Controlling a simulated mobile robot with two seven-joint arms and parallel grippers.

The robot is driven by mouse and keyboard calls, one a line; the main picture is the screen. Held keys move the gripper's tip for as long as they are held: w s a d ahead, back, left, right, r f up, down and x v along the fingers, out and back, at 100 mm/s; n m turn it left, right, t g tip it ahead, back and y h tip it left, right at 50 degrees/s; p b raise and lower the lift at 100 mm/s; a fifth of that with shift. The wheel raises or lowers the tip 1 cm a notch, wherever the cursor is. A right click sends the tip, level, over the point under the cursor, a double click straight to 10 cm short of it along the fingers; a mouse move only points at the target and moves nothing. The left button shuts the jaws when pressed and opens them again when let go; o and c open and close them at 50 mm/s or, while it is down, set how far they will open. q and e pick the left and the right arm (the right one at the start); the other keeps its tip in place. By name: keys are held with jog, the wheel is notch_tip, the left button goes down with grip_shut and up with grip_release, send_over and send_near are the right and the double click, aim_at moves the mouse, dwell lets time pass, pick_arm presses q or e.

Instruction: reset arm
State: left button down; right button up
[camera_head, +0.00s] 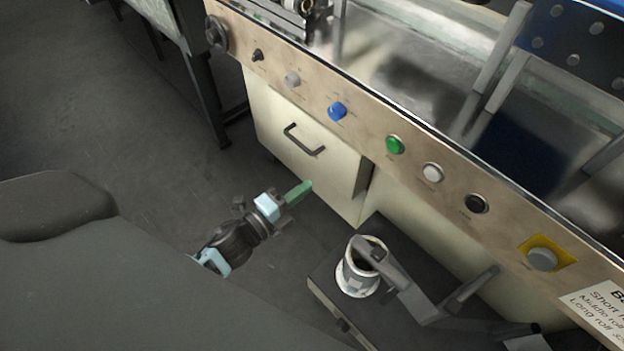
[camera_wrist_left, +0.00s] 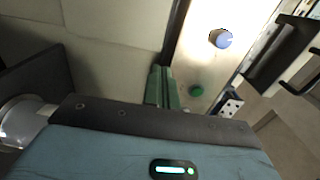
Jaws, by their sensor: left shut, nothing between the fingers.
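My left gripper (camera_head: 300,192) shows in the head view below the machine's control panel, in front of the cream cabinet door. Its green fingers are closed together with nothing between them. In the left wrist view the green fingers (camera_wrist_left: 162,88) point up toward the cream cabinet and the panel edge. My right gripper is not in view in either frame.
The flow wrapper's panel (camera_head: 310,88) carries a blue knob (camera_head: 337,111), a green button (camera_head: 395,145) and several other controls. The cabinet door has a dark handle (camera_head: 303,140). A white roll (camera_head: 352,280) sits on a dark stand at lower right. Open floor (camera_head: 120,130) lies left.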

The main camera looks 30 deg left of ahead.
pick_arm(q)
jog(key=shift+s, duration=0.2)
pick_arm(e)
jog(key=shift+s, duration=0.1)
pick_arm(q)
jog(key=s+f+n+g+y, duration=0.1)
jog(key=s+f+n+g, duration=0.3)
jog(key=s+n, duration=0.55)
jog(key=s+f+n+g+y, duration=0.2)
jog(key=s+f+n+g, duration=0.15)
jog(key=s, duration=1.15)
jog(key=s+f+n+g+y, duration=0.1)
jog(key=s+f+n+g, duration=0.25)
jog(key=s+n, duration=0.65)
notch_tip(320, 180, up, 21)
jog(key=w+m+t+p, duration=0.2)
jog(key=m+p, duration=0.1)
jog(key=p, duration=1.9)
jog(key=shift+w+d+t, duration=0.3)
jog(key=shift+t, duration=0.1)
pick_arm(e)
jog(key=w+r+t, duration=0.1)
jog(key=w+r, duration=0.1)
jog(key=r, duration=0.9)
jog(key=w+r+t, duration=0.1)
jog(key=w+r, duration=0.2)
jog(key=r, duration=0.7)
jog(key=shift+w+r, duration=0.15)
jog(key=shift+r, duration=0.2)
